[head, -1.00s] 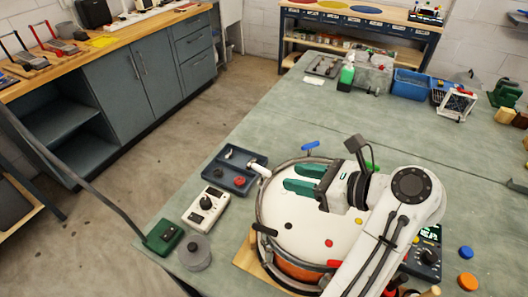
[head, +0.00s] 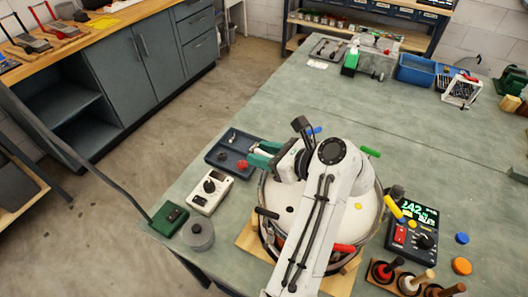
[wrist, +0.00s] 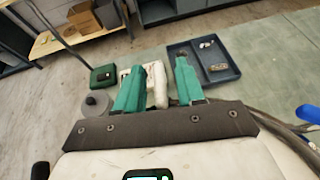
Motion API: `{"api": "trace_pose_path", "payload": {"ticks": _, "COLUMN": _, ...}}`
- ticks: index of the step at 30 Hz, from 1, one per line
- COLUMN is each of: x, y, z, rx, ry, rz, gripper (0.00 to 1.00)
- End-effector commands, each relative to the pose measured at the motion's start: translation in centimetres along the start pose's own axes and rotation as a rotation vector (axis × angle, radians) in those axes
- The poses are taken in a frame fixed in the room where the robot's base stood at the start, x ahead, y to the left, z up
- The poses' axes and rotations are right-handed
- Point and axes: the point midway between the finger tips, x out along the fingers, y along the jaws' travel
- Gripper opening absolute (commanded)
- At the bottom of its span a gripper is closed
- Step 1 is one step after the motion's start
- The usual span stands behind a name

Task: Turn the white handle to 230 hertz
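The drum (head: 285,212) has a pale head and several coloured handles around its rim. The white handle (wrist: 159,86) shows in the wrist view between the two green fingers of my gripper (wrist: 158,82), closer to the left finger. The fingers are apart, with a gap between the handle and the right finger. In the head view my gripper (head: 256,155) is over the drum's far left edge, and the white handle is hidden there. The tuner (head: 412,229) at the drum's right has a green display that seems to read 242.
A blue-grey tray (head: 233,150) with small parts lies just beyond my gripper. A white device with a knob (head: 210,191), a grey round pot (head: 198,234) and a green box (head: 170,219) stand left of the drum. Black (head: 267,213), red (head: 343,248) and green (head: 371,151) handles surround the rim.

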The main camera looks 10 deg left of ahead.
Motion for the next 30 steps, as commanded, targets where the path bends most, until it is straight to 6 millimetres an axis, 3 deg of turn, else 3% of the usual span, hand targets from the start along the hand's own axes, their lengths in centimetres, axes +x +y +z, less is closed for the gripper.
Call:
{"api": "trace_pose_path", "payload": {"ticks": 5, "x": -0.01, "y": 0.00, "z": -0.01, "rx": 0.000, "ry": 0.000, "rz": 0.000, "gripper": 0.36}}
{"api": "trace_pose_path", "payload": {"ticks": 16, "x": -0.04, "y": 0.00, "z": -0.02, "rx": 0.000, "ry": 0.000, "rz": 0.000, "gripper": 0.01}}
{"api": "trace_pose_path", "payload": {"ticks": 30, "x": -0.24, "y": -0.14, "z": 0.20, "rx": -0.017, "ry": 0.001, "rz": 0.047, "gripper": 0.00}}
